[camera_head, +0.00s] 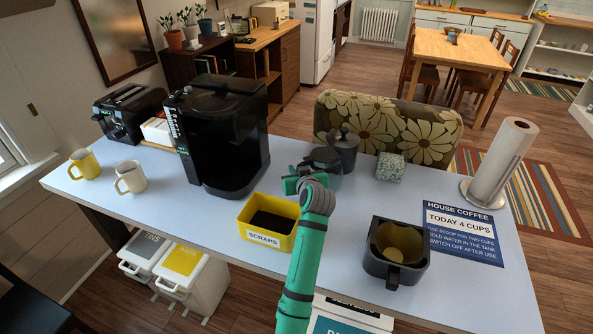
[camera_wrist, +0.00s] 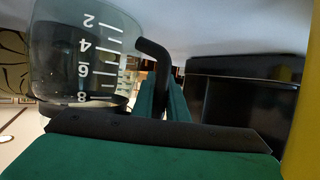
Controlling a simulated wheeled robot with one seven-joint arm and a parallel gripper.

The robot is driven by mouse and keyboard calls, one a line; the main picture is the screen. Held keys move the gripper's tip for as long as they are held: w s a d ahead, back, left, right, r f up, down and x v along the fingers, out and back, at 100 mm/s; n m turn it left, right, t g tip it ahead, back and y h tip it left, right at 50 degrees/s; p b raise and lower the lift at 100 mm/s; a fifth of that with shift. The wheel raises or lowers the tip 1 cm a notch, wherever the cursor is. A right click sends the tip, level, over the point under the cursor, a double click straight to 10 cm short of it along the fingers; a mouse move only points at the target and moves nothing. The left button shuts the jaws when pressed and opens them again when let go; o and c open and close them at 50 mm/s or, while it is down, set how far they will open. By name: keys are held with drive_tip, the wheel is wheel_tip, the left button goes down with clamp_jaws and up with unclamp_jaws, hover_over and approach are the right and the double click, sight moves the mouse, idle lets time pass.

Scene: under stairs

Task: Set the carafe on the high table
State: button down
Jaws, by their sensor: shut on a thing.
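The carafe (camera_head: 325,157) is a dark glass jug with a black lid, near the back edge of the light blue high table (camera_head: 420,180). In the wrist view the carafe (camera_wrist: 80,55) fills the upper left, with white marks 2, 4, 6, 8 and a black handle. My gripper (camera_head: 292,184) reaches it from the front left. In the wrist view my gripper (camera_wrist: 165,98) has its green fingers closed around the handle. Part of the carafe is hidden by my gripper in the head view. I cannot tell whether its base touches the table.
A yellow scraps bin (camera_head: 249,232) stands front left of my gripper, a black coffee machine (camera_head: 222,135) left. A grey canister (camera_head: 344,150) stands just behind the carafe, a speckled cube (camera_head: 390,167) to its right. A black filter basket (camera_head: 397,270) and paper towel roll (camera_head: 500,163) are further right.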

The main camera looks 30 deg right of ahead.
drive_tip(key=c, duration=1.8)
unclamp_jaws()
drive_tip(key=shift+o, duration=0.2)
drive_tip(key=v, duration=1.2)
drive_tip(key=shift+s, duration=0.1)
